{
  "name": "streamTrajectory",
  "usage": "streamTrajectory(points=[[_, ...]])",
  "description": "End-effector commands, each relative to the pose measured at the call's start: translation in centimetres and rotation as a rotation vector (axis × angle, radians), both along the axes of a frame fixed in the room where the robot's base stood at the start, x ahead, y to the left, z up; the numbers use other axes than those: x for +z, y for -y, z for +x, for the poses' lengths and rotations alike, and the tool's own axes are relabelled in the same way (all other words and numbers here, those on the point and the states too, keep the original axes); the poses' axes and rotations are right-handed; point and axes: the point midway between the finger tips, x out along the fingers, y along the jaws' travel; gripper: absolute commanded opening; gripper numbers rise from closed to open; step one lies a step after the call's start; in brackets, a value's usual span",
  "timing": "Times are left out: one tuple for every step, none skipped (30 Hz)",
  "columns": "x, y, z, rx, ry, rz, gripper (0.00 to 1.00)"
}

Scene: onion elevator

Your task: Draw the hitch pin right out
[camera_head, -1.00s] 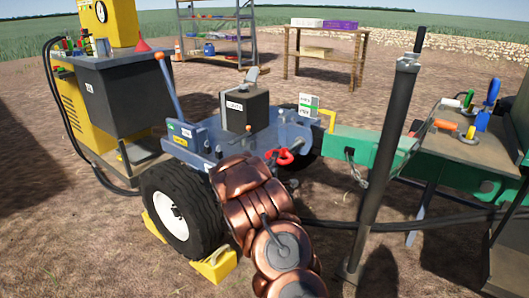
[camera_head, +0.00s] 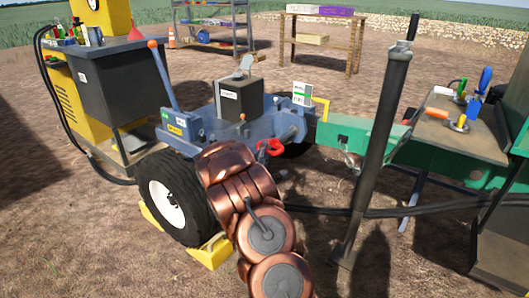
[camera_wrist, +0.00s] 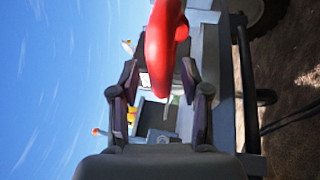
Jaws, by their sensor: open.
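A red loop handle (camera_head: 268,147), which looks like the hitch pin's grip, stands at the right end of the blue trailer frame, close to the green drawbar (camera_head: 350,136). The pin's shank cannot be made out. In the wrist view the red handle (camera_wrist: 163,45) is large and close, lying between or just beyond the fingertips. My gripper (camera_wrist: 160,78) is open, with a dark finger on each side of the handle. I cannot tell whether either finger touches it. In the head view my copper arm hides the gripper.
The blue trailer (camera_head: 200,125) carries a black box (camera_head: 238,98). Its wheel (camera_head: 172,198) is chocked with yellow wedges (camera_head: 211,252). A chain (camera_head: 350,160) hangs by the drawbar. A tool bench (camera_head: 455,137) stands right, a yellow machine (camera_head: 68,100) left.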

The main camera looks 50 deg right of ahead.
Motion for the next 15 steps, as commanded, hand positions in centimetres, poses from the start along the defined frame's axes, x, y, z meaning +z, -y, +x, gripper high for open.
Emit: streamTrajectory(points=[[0.0,0.0,0.0,0.000,0.000,0.000,0.46],[0.0,0.0,0.0,0.000,0.000,0.000,0.46],[0.0,0.0,0.0,0.000,0.000,0.000,0.46],[0.0,-0.1,0.0,0.000,0.000,0.000,0.46],[-0.1,-0.2,-0.1,0.000,0.000,0.000,0.46],[-0.1,-0.4,-0.1,0.001,-0.002,0.000,0.46],[-0.1,-0.6,-0.2,0.002,-0.001,0.000,0.46],[-0.2,-0.9,-0.3,0.002,-0.001,0.000,0.46],[-0.3,-1.2,-0.5,0.002,-0.002,-0.001,0.46],[-0.3,-1.5,-0.6,0.002,-0.002,-0.001,0.46],[-0.4,-1.9,-0.7,0.002,-0.002,-0.001,0.46],[-0.5,-2.4,-0.9,0.003,-0.002,0.000,0.46],[-0.6,-2.8,-1.2,0.002,-0.001,0.002,0.46],[-0.7,-3.2,-1.4,0.002,-0.003,0.002,0.46],[-0.9,-3.8,-1.7,0.002,-0.004,0.004,0.46]])
